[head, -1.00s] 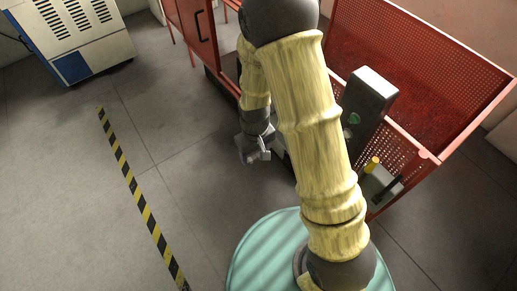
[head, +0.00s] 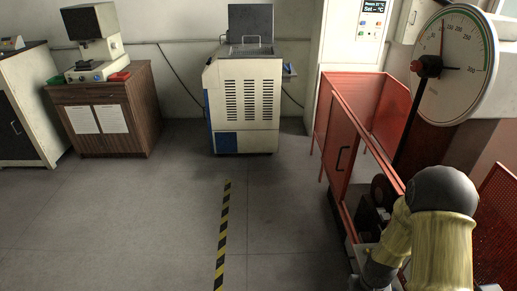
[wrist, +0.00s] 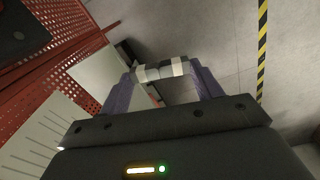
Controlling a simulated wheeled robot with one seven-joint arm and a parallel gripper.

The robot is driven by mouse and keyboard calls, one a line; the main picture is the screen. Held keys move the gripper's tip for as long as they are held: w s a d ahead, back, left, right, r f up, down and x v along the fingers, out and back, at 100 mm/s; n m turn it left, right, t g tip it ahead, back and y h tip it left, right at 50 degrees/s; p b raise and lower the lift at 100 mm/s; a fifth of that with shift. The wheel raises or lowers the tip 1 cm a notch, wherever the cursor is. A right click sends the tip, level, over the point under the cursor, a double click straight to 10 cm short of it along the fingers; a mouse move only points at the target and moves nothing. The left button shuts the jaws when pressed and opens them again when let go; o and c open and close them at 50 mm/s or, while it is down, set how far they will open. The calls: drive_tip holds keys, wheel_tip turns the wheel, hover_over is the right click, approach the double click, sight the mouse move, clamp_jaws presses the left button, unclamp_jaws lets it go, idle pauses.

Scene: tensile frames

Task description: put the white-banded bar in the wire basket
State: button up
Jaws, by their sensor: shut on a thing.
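My gripper (wrist: 162,72) shows in the wrist view, with its two fingers closed on a short bar (wrist: 152,73). The bar is dark with white bands and lies crosswise between the fingertips, clear of the floor. In the head view my arm is at the lower right, and the gripper and bar are out of sight.
The white and blue cabinet (head: 246,105) has an upright dark lid. A wooden cabinet (head: 112,115) with an instrument stands to its left. Red guards (head: 350,140) and a large dial (head: 458,50) are at right. The floor around the striped tape (head: 224,225) is clear.

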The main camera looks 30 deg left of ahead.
drive_tip(key=d+p, duration=0.1)
drive_tip(key=p, duration=0.1)
drive_tip(key=d+r+m+p, duration=0.1)
drive_tip(key=p, duration=0.1)
drive_tip(key=w+d+p, duration=0.1)
drive_tip(key=p, duration=0.2)
drive_tip(key=shift+d+r, duration=0.2)
drive_tip(key=shift+r, duration=0.15)
drive_tip(key=d+p, duration=0.1)
drive_tip(key=p, duration=0.2)
drive_tip(key=d+m+p, duration=0.1)
drive_tip(key=d+p, duration=0.1)
drive_tip(key=p, duration=0.1)
drive_tip(key=s+d+m+p, duration=0.1)
drive_tip(key=p, duration=0.1)
drive_tip(key=shift+d+f+p, duration=0.25)
drive_tip(key=shift+p, duration=0.15)
